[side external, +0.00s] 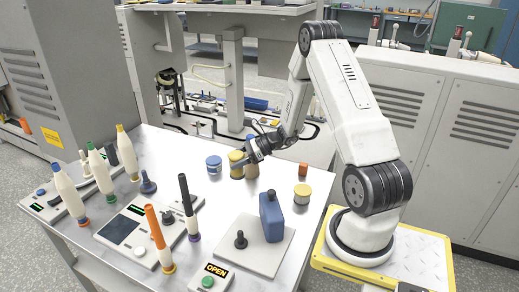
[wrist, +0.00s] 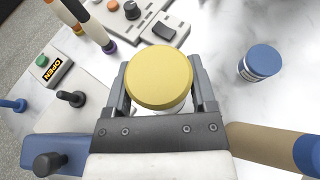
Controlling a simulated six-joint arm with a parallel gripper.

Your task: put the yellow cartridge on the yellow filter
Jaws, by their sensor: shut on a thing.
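The yellow cartridge (side external: 236,158) is a short cylinder with a yellow top, upright near the middle of the metal table. My gripper (side external: 244,160) is shut on it from the right in the side view. In the wrist view the cartridge's round yellow top (wrist: 160,77) lies between the two fingers, with a white body partly showing below. I cannot tell whether its base touches the table. Another short yellow-topped cylinder (side external: 302,193), possibly the yellow filter, stands apart to the right, nearer my base. It is not seen in the wrist view.
A blue-topped jar (side external: 214,164) stands just left of the cartridge; a tall tan cylinder with a blue end (wrist: 275,145) is close to my gripper. A blue bottle (side external: 271,217) stands on a pale plate. An orange piece (side external: 303,169) and several bobbins stand around.

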